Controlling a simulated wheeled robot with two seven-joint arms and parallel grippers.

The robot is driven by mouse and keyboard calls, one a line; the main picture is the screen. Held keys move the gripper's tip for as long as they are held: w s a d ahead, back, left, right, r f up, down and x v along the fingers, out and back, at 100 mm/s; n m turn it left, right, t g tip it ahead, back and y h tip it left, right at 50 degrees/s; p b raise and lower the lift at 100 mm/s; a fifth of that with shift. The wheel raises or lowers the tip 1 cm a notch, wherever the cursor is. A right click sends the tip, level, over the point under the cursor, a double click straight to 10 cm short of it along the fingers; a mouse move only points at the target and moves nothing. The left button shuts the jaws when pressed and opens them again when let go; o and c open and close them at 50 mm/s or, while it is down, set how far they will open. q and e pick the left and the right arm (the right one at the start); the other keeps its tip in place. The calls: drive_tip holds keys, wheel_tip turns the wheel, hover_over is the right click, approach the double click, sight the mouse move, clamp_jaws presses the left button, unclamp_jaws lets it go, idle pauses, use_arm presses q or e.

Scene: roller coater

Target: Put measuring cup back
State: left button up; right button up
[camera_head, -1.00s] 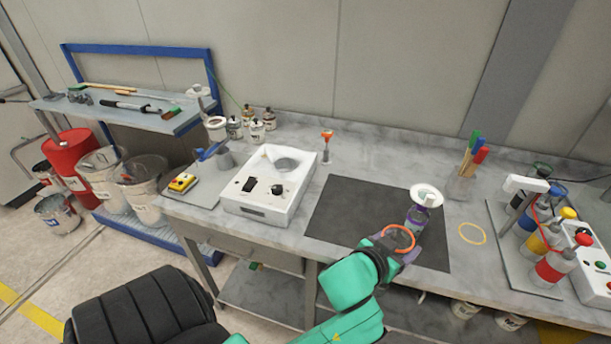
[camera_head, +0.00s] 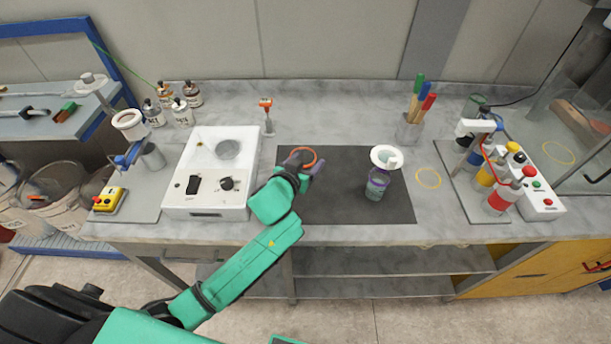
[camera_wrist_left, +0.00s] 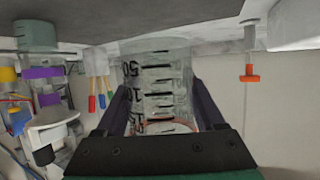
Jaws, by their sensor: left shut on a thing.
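My left gripper (camera_head: 308,172) is shut on the measuring cup, above the left part of the dark mat (camera_head: 335,208). In the left wrist view the cup (camera_wrist_left: 157,78) is clear, with black graduation marks, between the two fingers (camera_wrist_left: 160,108). Its orange ring (camera_head: 291,159) shows in the head view; most of the cup is hidden or too small there. A yellow ring mark (camera_head: 428,187) lies on the bench right of the mat. My right gripper is out of view.
A white device (camera_head: 205,204) with a round well stands left of the mat. An orange-topped tool (camera_head: 266,104) stands behind the gripper. A pen holder (camera_head: 408,132) is at the back. The bench between mat and rack is clear.

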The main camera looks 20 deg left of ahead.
use_arm(q)
wheel_tip(320, 180, down, 6)
drive_tip(key=shift+d+f+b, duration=0.1)
drive_tip(key=shift+f+b, duration=0.05)
drive_tip(key=shift+b, duration=0.2)
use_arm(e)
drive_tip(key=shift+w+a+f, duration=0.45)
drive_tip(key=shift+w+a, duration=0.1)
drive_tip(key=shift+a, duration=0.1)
use_arm(q)
drive_tip(key=shift+f, duration=0.2)
drive_tip(key=o, duration=1.5)
drive_tip(key=shift+r, duration=0.1)
drive_tip(key=shift+c, duration=0.2)
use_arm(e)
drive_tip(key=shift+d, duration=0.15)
use_arm(q)
drive_tip(key=shift+r, duration=0.15)
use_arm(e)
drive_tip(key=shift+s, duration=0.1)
